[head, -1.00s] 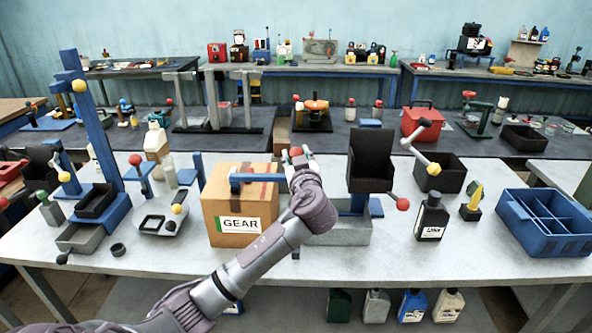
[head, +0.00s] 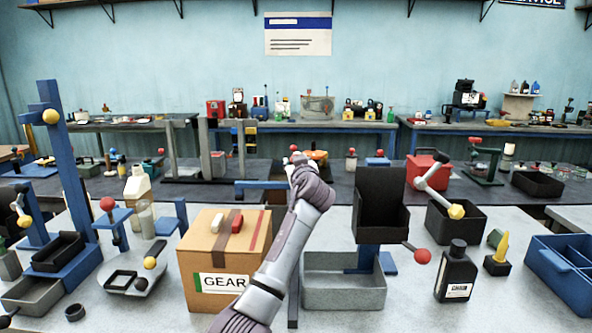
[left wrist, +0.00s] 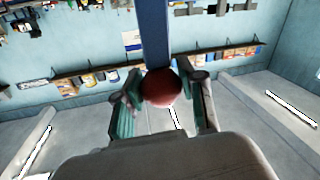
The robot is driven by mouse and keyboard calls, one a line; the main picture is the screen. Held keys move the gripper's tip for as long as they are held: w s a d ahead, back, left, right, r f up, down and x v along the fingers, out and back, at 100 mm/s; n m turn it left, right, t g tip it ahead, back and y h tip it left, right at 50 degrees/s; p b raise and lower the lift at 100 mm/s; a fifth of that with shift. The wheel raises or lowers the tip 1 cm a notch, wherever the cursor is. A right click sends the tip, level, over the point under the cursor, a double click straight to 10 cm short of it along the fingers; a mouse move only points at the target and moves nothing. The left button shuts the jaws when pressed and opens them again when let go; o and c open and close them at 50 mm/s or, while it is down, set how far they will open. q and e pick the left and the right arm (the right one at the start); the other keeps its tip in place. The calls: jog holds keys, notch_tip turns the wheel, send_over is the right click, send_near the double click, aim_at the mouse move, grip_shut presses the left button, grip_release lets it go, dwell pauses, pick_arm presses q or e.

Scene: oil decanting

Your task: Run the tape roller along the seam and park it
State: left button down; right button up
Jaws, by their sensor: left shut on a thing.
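The cardboard box (head: 195,262) labelled GEAR stands left of centre on the near table, with a brown strip (head: 223,245) and a thin red line across its top. My left gripper (head: 297,160) is beyond and above the box, at its right. It is shut on a red ball knob (left wrist: 160,88) with a blue bar (left wrist: 153,35) running from it. In the head view a blue bar (head: 255,187) reaches left from the gripper, clear of the box top. I take it to be the tape roller; its rolling part is not clear. My right gripper is out of view.
A white piece (head: 213,223) and a red piece (head: 237,224) lie on the box top. A grey tray (head: 345,298) and black bin (head: 380,215) stand right of it, then a black bottle (head: 456,275). A blue stand (head: 65,180) rises at left.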

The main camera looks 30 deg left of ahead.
pick_arm(q)
jog(key=shift+r, duration=0.35)
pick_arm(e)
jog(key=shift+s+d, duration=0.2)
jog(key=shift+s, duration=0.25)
pick_arm(q)
jog(key=c, duration=0.9)
grip_release()
jog(key=shift+a, duration=0.1)
jog(key=shift+c, duration=0.2)
jog(key=shift+o, duration=1.3)
jog(key=shift+w+f, duration=0.2)
jog(key=shift+f, duration=0.1)
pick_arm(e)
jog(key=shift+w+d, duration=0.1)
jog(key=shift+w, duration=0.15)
pick_arm(q)
jog(key=shift+s, duration=0.1)
jog(key=v, duration=1.1)
jog(key=shift+s+d, duration=0.25)
jog(key=shift+d, duration=0.05)
